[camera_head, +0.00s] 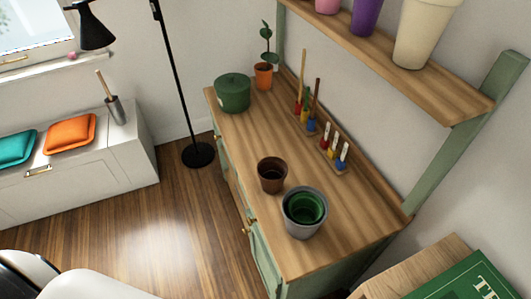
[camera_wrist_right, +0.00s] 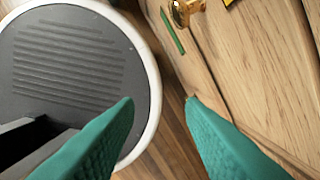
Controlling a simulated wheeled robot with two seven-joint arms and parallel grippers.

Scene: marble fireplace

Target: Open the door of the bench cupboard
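The green bench cupboard with a wooden top (camera_head: 340,215) stands against the right wall in the head view. Its green front (camera_head: 262,262) faces left and is seen steeply from above, with small brass knobs (camera_head: 248,224) on it. The front looks closed, though the lower part is cut off. My right gripper (camera_wrist_right: 160,101) shows only in the right wrist view, with its two teal fingers apart and nothing between them. Ahead of it are a pale wooden panel (camera_wrist_right: 260,70) and a brass fitting (camera_wrist_right: 186,9); I cannot tell which furniture they belong to. My left gripper is not in view.
A black floor lamp (camera_head: 198,155) stands behind left. A white bench (camera_head: 130,158) lies left. The wooden floor (camera_head: 190,220) between is clear.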

